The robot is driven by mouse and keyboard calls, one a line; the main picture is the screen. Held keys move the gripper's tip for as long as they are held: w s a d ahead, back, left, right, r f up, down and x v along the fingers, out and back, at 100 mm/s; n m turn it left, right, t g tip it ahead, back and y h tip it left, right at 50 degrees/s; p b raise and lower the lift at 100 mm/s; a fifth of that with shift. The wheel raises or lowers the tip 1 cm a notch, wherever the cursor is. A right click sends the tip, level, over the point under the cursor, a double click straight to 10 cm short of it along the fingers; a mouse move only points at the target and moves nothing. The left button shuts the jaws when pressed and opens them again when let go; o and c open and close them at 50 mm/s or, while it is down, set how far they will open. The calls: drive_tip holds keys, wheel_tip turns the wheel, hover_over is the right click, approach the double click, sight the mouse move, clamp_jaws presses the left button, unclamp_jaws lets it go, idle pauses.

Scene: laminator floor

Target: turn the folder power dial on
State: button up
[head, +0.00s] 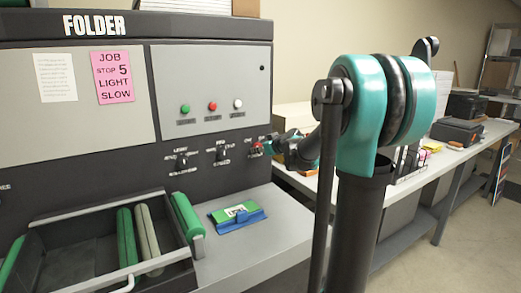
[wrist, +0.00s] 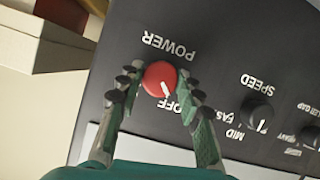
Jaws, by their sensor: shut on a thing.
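The folder (head: 130,60) is a dark and grey machine at the left of the head view. Its red power dial (wrist: 159,76) shows in the wrist view, with the word POWER beside it. The dial's white pointer aims toward the OFF lettering. My gripper (wrist: 158,82) has a finger on each side of the dial and is shut on it. In the head view my gripper (head: 268,148) is at the right end of the folder's row of dials. It covers part of the red dial there. The ON lettering is not readable in the wrist view.
A black speed dial (wrist: 258,113) sits beside the power dial, with another black dial further along. Green, red and white buttons (head: 212,106) are above. A green and blue object (head: 238,214) lies on the grey ledge below. A long table (head: 455,150) stands at right.

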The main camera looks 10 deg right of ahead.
drive_tip(key=shift+c, duration=0.7)
drive_tip(key=shift+m, duration=0.3)
drive_tip(key=m+y, duration=0.2)
drive_tip(key=m, duration=0.2)
drive_tip(key=m+y, duration=0.3)
drive_tip(key=m, duration=0.1)
drive_tip(key=m+y, duration=0.2)
drive_tip(key=m, duration=0.2)
drive_tip(key=shift+d+f+m+y, duration=0.25)
drive_tip(key=shift+f+m+y, duration=0.05)
idle(0.3)
